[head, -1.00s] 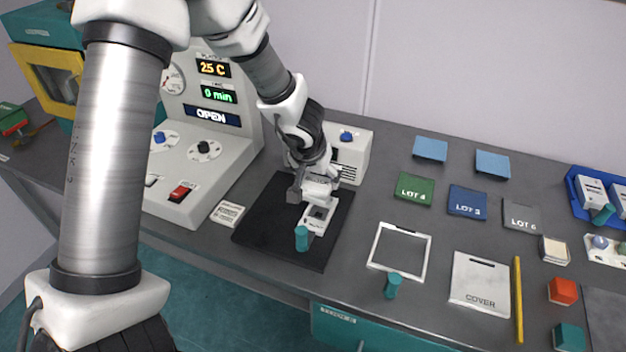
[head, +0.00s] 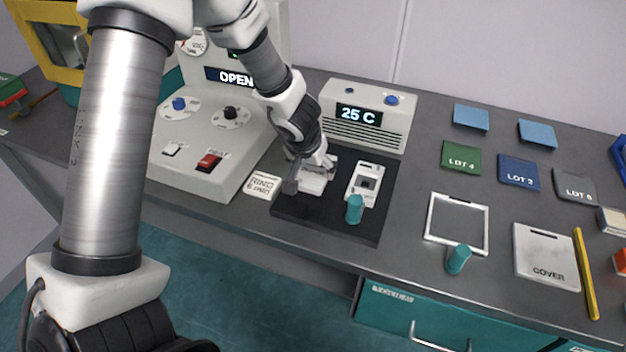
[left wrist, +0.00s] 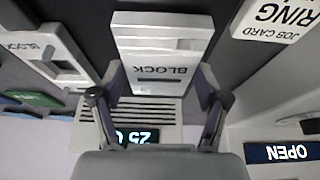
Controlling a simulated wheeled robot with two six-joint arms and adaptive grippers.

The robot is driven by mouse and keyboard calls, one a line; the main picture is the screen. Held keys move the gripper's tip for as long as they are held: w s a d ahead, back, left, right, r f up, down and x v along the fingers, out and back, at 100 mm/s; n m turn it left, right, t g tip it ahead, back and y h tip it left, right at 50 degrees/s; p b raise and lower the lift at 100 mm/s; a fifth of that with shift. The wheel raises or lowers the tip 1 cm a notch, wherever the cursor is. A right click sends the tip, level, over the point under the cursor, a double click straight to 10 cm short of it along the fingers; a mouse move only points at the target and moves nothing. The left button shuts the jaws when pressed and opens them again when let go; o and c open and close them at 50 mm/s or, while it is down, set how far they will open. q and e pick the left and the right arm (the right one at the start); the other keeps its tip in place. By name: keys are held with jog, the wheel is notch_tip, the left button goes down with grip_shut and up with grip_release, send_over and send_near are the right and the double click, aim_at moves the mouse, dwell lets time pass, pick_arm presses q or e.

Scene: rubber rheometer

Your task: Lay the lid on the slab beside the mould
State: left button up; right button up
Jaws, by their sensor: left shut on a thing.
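The lid (head: 314,182), a pale block marked BLOCK in the left wrist view (left wrist: 163,35), is between the fingers of my left gripper (head: 308,174). The gripper is shut on it. The mould (head: 369,172), pale with a dark square opening, sits on the black slab (head: 300,214) just right of the lid. The mould is at the left in the left wrist view (left wrist: 66,52). The lid is over the slab's left part, apart from the mould; I cannot tell whether it touches the slab. My right gripper is not in view.
A teal peg (head: 355,209) stands at the mould's near end. A job card (head: 262,185) lies at the slab's left edge, beside the control console (head: 205,150). A white 25 C unit (head: 368,115) stands behind. A white frame (head: 457,224) lies to the right.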

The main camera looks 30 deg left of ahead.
pick_arm(q)
jog(key=shift+a+f, duration=0.1)
jog(key=shift+f, duration=0.2)
jog(key=shift+w+r, duration=0.1)
jog(key=shift+r, duration=0.05)
jog(key=shift+c, duration=0.7)
jog(key=shift+w+d, duration=0.1)
jog(key=shift+d, duration=0.3)
jog(key=o, duration=1.4)
jog(key=shift+o, duration=0.8)
jog(key=shift+a, duration=0.2)
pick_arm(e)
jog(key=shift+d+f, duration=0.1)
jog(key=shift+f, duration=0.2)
pick_arm(q)
jog(key=shift+d, duration=0.1)
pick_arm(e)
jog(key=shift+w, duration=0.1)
